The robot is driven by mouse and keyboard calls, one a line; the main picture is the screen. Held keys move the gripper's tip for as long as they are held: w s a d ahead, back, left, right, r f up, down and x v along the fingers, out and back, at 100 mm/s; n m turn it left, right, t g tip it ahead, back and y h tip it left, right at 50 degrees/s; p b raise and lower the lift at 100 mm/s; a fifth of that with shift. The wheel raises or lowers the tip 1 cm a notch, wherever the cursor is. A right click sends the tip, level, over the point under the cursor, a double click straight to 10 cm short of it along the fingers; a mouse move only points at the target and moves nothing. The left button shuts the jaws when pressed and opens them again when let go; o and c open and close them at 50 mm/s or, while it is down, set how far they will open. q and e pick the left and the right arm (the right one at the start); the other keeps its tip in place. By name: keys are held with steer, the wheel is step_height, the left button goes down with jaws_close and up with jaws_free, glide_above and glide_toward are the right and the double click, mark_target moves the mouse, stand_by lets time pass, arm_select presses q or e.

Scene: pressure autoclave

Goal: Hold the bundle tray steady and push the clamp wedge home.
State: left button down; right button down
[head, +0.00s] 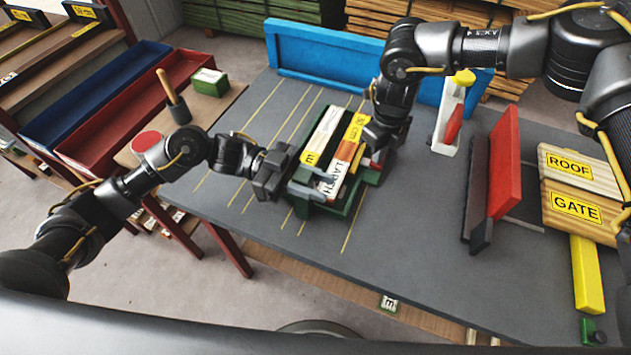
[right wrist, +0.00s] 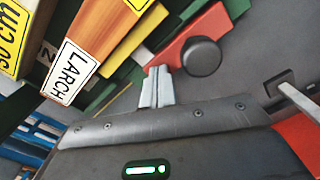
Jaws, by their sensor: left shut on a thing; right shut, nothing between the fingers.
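The green bundle tray (head: 316,211) stands on the grey bench and holds several boards, among them an orange-brown one labelled LARCH (head: 341,167). My left gripper (head: 274,181) is shut on the tray's left side. A red block with a dark round knob (right wrist: 178,50), which looks like the clamp wedge, sits at the tray's right side; in the head view only a little red (head: 376,160) shows. My right gripper (right wrist: 157,86) is shut and empty, its fingertips close beside the red block. I cannot tell whether they touch it. My right arm partly hides this side in the head view.
A white stand with a red part (head: 447,120) and a red upright panel (head: 505,165) stand to the right. Boards marked ROOF (head: 570,163) and GATE (head: 577,207) lie at the far right. A blue trough (head: 325,55) lines the back. The bench front is clear.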

arm_select(q)
steer(key=shift+s+r, duration=0.1)
arm_select(e)
steer(key=shift+w+d+f, duration=0.1)
steer(key=shift+w+d, duration=0.1)
steer(key=shift+w, duration=0.05)
steer(key=shift+w+d, duration=0.1)
steer(key=shift+w, duration=0.25)
steer(key=shift+w+d, duration=0.15)
steer(key=shift+w, duration=0.2)
steer(key=shift+r, duration=0.4)
steer(key=shift+s+a+r, duration=0.15)
steer(key=shift+s+r, duration=0.15)
steer(key=shift+r, duration=0.75)
steer(key=shift+s+a+r, duration=0.1)
steer(key=shift+s+r, duration=0.25)
steer(key=shift+r, duration=0.7)
steer(key=shift+s+a+r, duration=0.15)
steer(key=shift+s+r, duration=0.15)
steer(key=shift+r, duration=0.75)
arm_select(q)
steer(key=c, duration=1)
jaws_free()
